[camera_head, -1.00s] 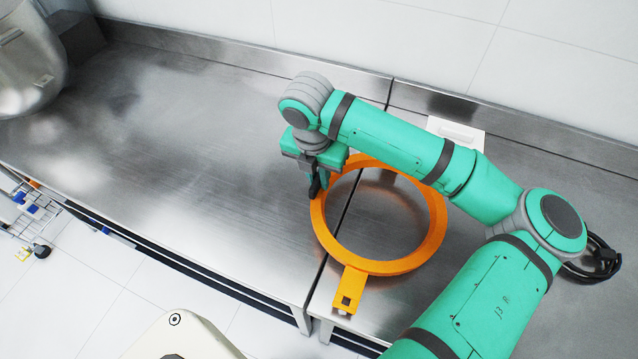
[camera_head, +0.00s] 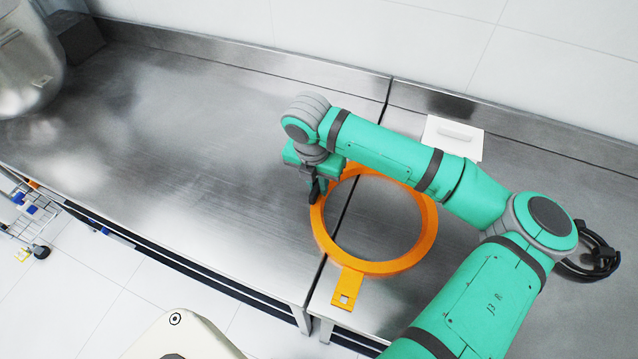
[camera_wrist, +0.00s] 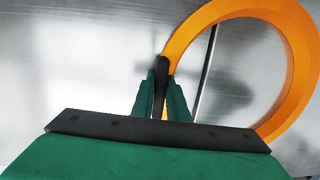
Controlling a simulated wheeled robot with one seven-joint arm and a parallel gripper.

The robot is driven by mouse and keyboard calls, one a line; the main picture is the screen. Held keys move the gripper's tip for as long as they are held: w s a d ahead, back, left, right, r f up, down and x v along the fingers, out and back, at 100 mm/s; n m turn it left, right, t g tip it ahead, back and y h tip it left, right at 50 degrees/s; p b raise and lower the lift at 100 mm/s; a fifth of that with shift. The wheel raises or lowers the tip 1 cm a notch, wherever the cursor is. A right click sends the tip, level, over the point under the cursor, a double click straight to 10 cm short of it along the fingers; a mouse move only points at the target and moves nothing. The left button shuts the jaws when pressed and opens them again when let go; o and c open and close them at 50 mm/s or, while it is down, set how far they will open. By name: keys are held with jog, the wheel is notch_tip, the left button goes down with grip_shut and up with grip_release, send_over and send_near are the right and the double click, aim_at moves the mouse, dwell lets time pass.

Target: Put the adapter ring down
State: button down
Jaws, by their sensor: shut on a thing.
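The orange adapter ring (camera_head: 420,245) lies flat, level with the steel counter, over the seam between two counter sections. I cannot tell for certain whether it touches the counter or hangs just above it. Its square-holed tab (camera_head: 347,288) points to the front edge. My gripper (camera_head: 317,190) is shut on the left side of the ring's band. In the wrist view the dark fingers (camera_wrist: 162,90) pinch the band of the ring (camera_wrist: 200,22). The ring's back right part is hidden behind my arm.
The steel counter (camera_head: 190,150) is bare to the left of the ring. A white block (camera_head: 453,137) lies behind my arm near the wall. A metal bowl (camera_head: 25,60) stands at the far left. A wire cart (camera_head: 30,215) is below the counter's front edge.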

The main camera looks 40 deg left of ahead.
jog(key=c, duration=1.7)
grip_release()
jog(key=shift+c, duration=0.2)
jog(key=shift+w, duration=0.1)
jog(key=r, duration=0.3)
jog(key=s+r, duration=0.1)
jog(key=r, duration=0.7)
jog(key=shift+s+r, duration=0.15)
jog(key=shift+s, duration=0.05)
jog(key=shift+s+r, duration=0.1)
jog(key=shift+r, duration=0.35)
